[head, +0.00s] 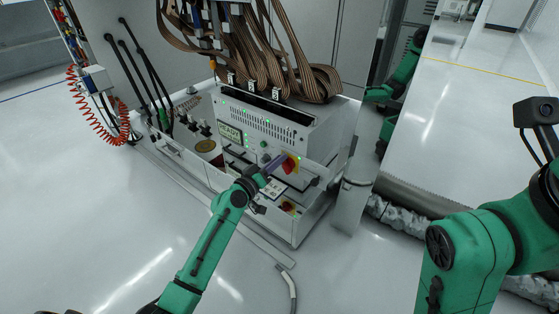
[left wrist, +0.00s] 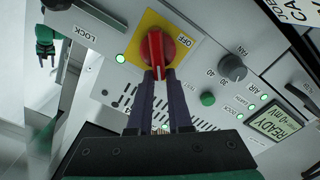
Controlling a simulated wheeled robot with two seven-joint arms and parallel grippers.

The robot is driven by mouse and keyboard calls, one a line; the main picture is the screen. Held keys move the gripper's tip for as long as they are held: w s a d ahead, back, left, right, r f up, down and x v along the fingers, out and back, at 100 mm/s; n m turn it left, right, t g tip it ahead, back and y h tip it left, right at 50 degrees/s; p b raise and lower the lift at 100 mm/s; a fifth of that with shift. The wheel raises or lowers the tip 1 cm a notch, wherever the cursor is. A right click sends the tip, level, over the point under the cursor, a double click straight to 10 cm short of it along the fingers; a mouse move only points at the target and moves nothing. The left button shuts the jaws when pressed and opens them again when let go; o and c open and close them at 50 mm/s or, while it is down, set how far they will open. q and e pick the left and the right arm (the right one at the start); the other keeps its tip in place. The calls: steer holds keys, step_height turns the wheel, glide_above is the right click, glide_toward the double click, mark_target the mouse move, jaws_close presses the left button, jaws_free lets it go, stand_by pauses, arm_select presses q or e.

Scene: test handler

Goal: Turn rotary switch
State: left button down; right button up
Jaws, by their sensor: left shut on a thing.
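The rotary switch is a red knob on a yellow square plate, on the front of a white instrument. In the head view the red knob (head: 290,164) is partly hidden by my left gripper (head: 280,162). In the left wrist view the knob (left wrist: 157,46) has its raised bar nearly upright in the picture, and the word OFF stands on the plate to its right. My left gripper (left wrist: 158,74) is shut on the knob's bar, with its dark purple fingertips one on each side of it. My right gripper is out of the head view; only the arm shows at the right.
The white instrument (head: 262,122) has a lit display (head: 230,133), a FAN knob (left wrist: 232,67) and a green button (left wrist: 208,99). A second red knob (head: 288,207) sits lower down. Thick brown cables (head: 310,82) hang above. The floor in front is mostly clear.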

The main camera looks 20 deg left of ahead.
arm_select(q)
steer(key=shift+a+f+n, duration=0.1)
steer(key=shift+f+n, duration=0.35)
steer(key=shift+n, duration=1.3)
steer(key=shift+d+f+n, duration=0.1)
steer(key=shift+f+n, duration=0.4)
steer(key=shift+n, duration=1.2)
steer(key=shift+a+f+n, duration=0.1)
steer(key=shift+f+n, duration=0.35)
steer(key=shift+n, duration=1.3)
steer(key=c, duration=0.8)
jaws_free()
steer(key=shift+c, duration=0.2)
steer(key=shift+r, duration=0.2)
steer(key=shift+w, duration=0.1)
